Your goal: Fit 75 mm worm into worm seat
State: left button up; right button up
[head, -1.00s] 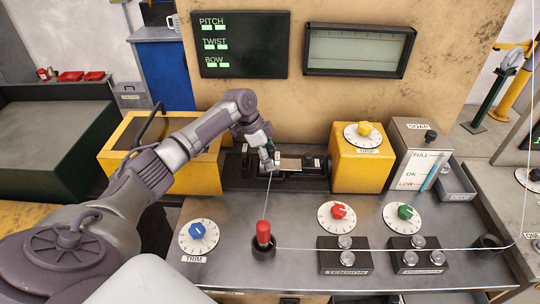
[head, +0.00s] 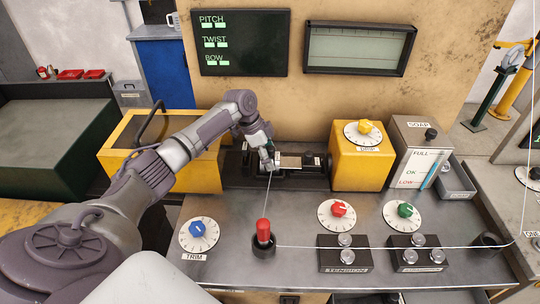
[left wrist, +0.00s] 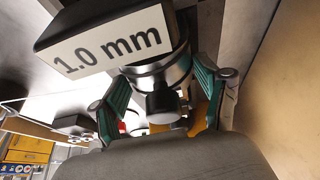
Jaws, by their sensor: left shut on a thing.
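My left gripper (head: 268,163) is at the left end of the dark weaver mechanism (head: 318,182), at the foot of the tan panel. I cannot tell for sure that this is the 75 mm worm. A dark block with a "1.0 mm" label (left wrist: 108,42) is right beside the piece. The worm seat cannot be made out; the gripper and mechanism cover that spot. My right gripper is not in view.
A yellow box with a dial (head: 360,165) stands right of the mechanism, and a yellow bin (head: 130,170) left of it. A red-topped post (head: 263,238) stands in front, with a thin wire running off right. Dials and knob blocks cover the bench front.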

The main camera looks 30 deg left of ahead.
pick_arm(q)
jog(key=o, duration=1.5)
jog(key=shift+r, duration=0.1)
jog(key=shift+r+p, duration=3.45)
jog(key=shift+r, duration=0.55)
jog(key=shift+f, duration=0.1)
